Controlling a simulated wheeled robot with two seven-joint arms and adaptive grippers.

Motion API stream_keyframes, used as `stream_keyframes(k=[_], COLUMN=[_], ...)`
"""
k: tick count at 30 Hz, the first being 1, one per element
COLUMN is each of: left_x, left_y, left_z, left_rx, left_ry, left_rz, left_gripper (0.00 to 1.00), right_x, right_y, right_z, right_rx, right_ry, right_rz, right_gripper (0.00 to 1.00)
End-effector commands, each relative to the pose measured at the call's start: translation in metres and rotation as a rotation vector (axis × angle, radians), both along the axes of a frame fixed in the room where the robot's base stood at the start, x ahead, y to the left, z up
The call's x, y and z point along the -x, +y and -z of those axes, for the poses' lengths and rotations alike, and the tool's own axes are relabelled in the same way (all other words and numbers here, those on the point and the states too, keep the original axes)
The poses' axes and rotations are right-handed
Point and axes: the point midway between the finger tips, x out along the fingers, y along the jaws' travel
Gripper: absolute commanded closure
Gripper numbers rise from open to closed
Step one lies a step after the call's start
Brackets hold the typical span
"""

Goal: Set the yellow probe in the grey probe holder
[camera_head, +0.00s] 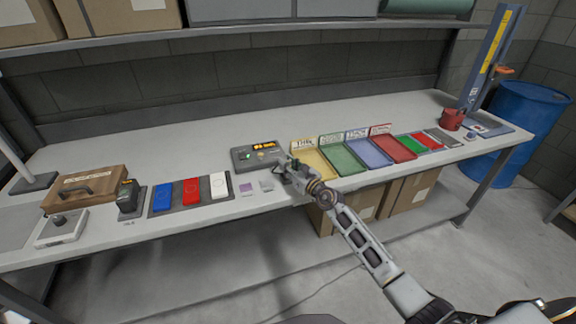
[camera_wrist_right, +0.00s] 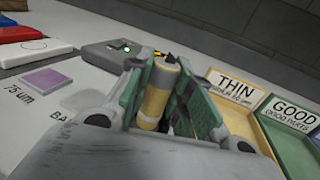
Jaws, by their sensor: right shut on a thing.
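My right gripper (camera_head: 290,172) is over the front part of the bench, just right of the dark grey gauge box. In the right wrist view its green-padded fingers (camera_wrist_right: 172,100) are shut on the yellow probe (camera_wrist_right: 156,98), a short cylinder with a pale top, roughly upright between the pads. Whether the probe's lower end touches anything is hidden. In the head view the gripper covers the probe. I cannot pick out the grey probe holder for certain; it may be hidden behind the gripper. My left gripper is not in view.
Labelled trays, yellow (camera_head: 314,163), green (camera_head: 342,158) and others, stand to the right. Blue, red and white blocks (camera_head: 191,191) lie left. The bench behind is clear.

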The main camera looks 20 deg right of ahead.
Motion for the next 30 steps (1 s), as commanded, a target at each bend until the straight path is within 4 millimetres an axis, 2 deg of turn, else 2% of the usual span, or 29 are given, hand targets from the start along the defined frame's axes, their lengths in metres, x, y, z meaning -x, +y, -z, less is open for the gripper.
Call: stream_keyframes(k=[16, 17, 22, 30], left_x=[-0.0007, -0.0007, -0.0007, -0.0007], left_y=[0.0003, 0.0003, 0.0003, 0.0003], left_z=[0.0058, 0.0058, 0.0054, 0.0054], left_rx=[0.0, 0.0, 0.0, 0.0], left_ry=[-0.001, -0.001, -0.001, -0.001], left_rz=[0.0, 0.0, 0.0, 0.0], left_gripper=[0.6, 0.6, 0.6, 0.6], right_x=[-0.0002, -0.0002, -0.0001, 0.0], right_y=[0.0, -0.0001, -0.0001, 0.0001], right_z=[0.0064, 0.0064, 0.006, 0.0068], right_rx=[0.0, 0.0, 0.0, 0.0], right_ry=[-0.001, -0.001, -0.001, 0.0], right_rz=[0.0, 0.0, 0.0, 0.0], right_gripper=[1.0, 0.77, 0.55, 0.53])
